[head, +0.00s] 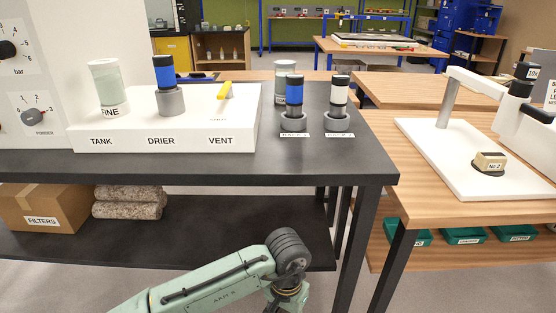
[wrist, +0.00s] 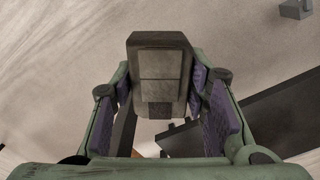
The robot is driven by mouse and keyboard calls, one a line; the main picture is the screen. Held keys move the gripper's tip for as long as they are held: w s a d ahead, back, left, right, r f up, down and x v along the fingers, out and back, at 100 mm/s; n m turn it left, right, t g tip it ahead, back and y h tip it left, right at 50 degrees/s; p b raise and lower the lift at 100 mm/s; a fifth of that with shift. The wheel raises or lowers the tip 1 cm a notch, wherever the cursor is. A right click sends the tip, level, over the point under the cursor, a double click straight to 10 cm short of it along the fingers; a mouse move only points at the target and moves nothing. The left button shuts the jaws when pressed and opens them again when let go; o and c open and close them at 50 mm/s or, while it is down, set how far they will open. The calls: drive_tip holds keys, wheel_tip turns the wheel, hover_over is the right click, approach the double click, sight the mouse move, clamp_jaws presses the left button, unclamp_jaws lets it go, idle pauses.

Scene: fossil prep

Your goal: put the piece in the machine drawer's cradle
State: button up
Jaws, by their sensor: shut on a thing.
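In the wrist view my gripper (wrist: 160,95) is shut on a grey-brown block (wrist: 160,68), with a purple pad against each side. I take this block to be the piece; its underside is hidden. In the head view my arm reaches in low, in front of the dark bench, and only the top of the gripper (head: 287,292) shows at the bottom edge. The held block does not show there. No machine drawer or cradle can be made out in either view. A white machine front with dials (head: 30,85) stands at the left.
The dark bench (head: 335,165) carries a white station (head: 190,140) labelled TANK, DRIER and VENT, plus canisters in holders (head: 294,105). A wooden table (head: 430,185) at right holds a white-based stand with a small block marked No 2 (head: 489,162). A dark slab (wrist: 265,115) lies right in the wrist view.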

drive_tip(key=w+a+f+n, duration=0.1)
drive_tip(key=w+f+n, duration=0.2)
drive_tip(key=f, duration=0.8)
drive_tip(key=w+f+n, duration=0.3)
drive_tip(key=w+f, duration=0.1)
drive_tip(key=f, duration=0.7)
drive_tip(key=shift+w+a+f, duration=0.15)
drive_tip(key=shift+w+a, duration=0.05)
drive_tip(key=shift+a, duration=0.2)
drive_tip(key=d, duration=0.7)
drive_tip(key=shift+d, duration=0.2)
